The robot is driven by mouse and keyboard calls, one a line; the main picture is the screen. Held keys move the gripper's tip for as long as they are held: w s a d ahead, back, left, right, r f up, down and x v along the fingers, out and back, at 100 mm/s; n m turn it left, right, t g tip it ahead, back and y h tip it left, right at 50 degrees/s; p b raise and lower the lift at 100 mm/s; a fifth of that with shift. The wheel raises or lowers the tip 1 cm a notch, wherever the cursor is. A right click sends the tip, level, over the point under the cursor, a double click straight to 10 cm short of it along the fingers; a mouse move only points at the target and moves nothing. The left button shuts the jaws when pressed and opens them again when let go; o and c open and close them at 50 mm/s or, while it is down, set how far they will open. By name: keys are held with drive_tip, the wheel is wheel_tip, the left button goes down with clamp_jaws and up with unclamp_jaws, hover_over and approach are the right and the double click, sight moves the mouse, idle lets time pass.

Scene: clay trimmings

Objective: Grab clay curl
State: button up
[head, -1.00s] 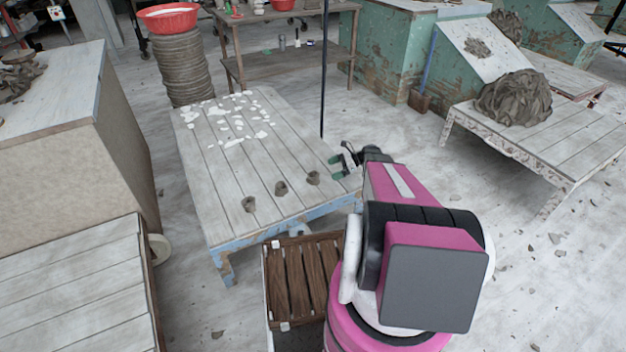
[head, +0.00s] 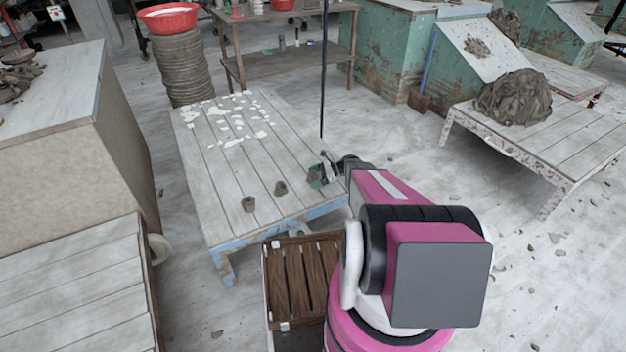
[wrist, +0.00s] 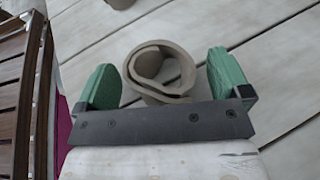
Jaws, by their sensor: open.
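In the wrist view a grey-brown clay curl (wrist: 160,70), a rolled strip with an open top, stands on the plank table between my gripper's green fingers. My gripper (wrist: 164,82) is open, with one finger on each side of the curl. A narrow gap shows at each side. In the head view my gripper (head: 318,174) is over the right side of the low table, largely hiding that curl. Two more clay curls, one in the middle (head: 281,188) and one at left (head: 249,204), stand in a row to its left on the same table.
The low plank table (head: 215,175) has white scraps (head: 235,120) toward its back. A dark slatted wooden crate (head: 290,285) stands at its front edge. A clay lump (head: 513,97) lies on another table at right.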

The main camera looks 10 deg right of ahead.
drive_tip(key=shift+a+f, duration=0.15)
drive_tip(key=shift+a, duration=0.15)
drive_tip(key=c, duration=1)
drive_tip(key=shift+c, duration=0.2)
